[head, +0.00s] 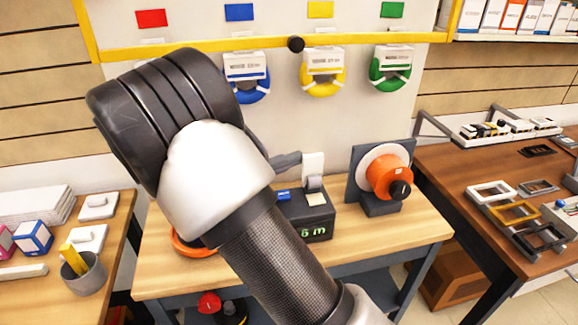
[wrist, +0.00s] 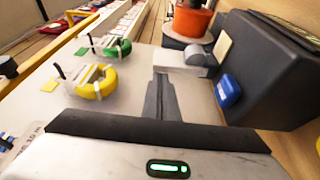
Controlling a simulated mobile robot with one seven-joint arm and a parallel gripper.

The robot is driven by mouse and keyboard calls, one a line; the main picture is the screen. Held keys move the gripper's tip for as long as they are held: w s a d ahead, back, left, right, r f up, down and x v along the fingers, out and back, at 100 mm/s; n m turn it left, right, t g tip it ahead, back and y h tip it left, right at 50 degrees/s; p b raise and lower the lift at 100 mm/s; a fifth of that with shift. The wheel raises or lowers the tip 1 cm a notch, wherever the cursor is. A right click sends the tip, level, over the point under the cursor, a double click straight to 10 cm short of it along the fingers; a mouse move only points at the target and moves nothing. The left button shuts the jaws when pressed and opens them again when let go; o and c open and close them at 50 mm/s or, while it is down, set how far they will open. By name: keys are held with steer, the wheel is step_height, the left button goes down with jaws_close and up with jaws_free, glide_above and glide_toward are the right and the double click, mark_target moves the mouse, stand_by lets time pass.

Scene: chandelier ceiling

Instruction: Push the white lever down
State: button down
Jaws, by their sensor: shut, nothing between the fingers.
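The white lever (head: 313,165) stands upright at the back of a dark box (head: 300,220) on the middle wooden table. In the wrist view the lever (wrist: 176,58) is a pale block joined to a grey round hinge (wrist: 196,55). My gripper (head: 296,158) is shut and empty, with its fingertips close to the left of the lever in the head view. In the wrist view the fingertips (wrist: 160,76) point at the lever's near side. I cannot tell whether they touch it. My arm hides the box's left part in the head view.
A blue button (wrist: 229,90) sits on the box. An orange round device (head: 386,178) stands to its right. Blue, yellow and green tape rolls (head: 322,80) hang on the wall behind. An orange disc (head: 190,243) is partly hidden by my arm.

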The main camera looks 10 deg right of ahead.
steer(key=s+m+b, duration=0.1)
steer(key=b, duration=0.1)
steer(key=s+m+h+b, duration=0.1)
steer(key=m+b, duration=0.1)
steer(key=shift+f+b, duration=0.35)
steer(key=shift+b, duration=0.05)
steer(key=shift+s+r+m+h+b, duration=0.2)
steer(key=shift+s+m+h+b, duration=0.25)
steer(key=shift+m, duration=0.45)
steer(key=shift+w+r, duration=0.1)
steer(key=shift+r, duration=0.1)
steer(key=p+v, duration=0.1)
steer(key=v, duration=0.6)
steer(key=shift+a, duration=0.3)
steer(key=shift+y, duration=0.25)
